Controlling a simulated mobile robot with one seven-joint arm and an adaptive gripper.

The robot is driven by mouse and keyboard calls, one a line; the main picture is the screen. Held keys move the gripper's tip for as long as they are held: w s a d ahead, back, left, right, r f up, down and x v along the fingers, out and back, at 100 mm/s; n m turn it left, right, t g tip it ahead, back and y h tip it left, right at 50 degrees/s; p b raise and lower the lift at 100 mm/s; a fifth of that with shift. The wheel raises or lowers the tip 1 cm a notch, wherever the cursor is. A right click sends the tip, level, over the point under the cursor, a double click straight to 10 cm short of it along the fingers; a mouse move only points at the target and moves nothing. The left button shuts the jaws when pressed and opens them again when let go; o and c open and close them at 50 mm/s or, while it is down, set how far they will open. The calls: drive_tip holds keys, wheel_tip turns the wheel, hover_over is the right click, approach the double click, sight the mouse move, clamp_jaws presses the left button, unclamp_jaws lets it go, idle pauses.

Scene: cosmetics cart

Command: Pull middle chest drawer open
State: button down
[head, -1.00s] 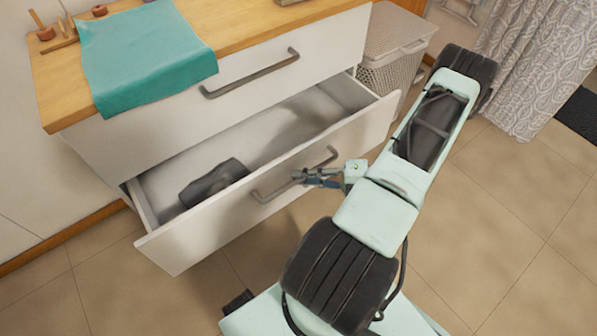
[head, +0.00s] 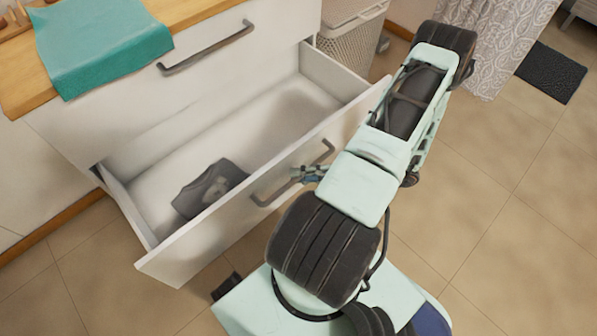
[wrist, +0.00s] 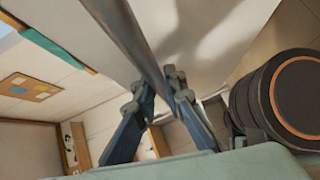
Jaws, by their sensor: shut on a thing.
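The white middle drawer (head: 240,209) of the chest is pulled well out. Its long grey bar handle (head: 322,153) runs along the outer face of its front panel. My gripper (head: 304,174) is at the handle, partly hidden by my own arm in the head view. In the wrist view, my gripper (wrist: 160,80) has its two blue fingers closed around the handle bar (wrist: 135,40). A dark folded cloth (head: 210,187) lies inside the drawer near the front left.
Above is a shut drawer with a grey handle (head: 205,48). A teal cloth (head: 100,45) hangs over the wooden top (head: 190,10). A wicker basket (head: 350,45) stands right of the chest. A dark mat (head: 552,72) lies on the otherwise open tiled floor (head: 490,190).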

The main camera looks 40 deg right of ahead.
drive_tip(key=c, duration=2)
unclamp_jaws()
drive_tip(key=shift+o, duration=0.2)
drive_tip(key=v, duration=1.2)
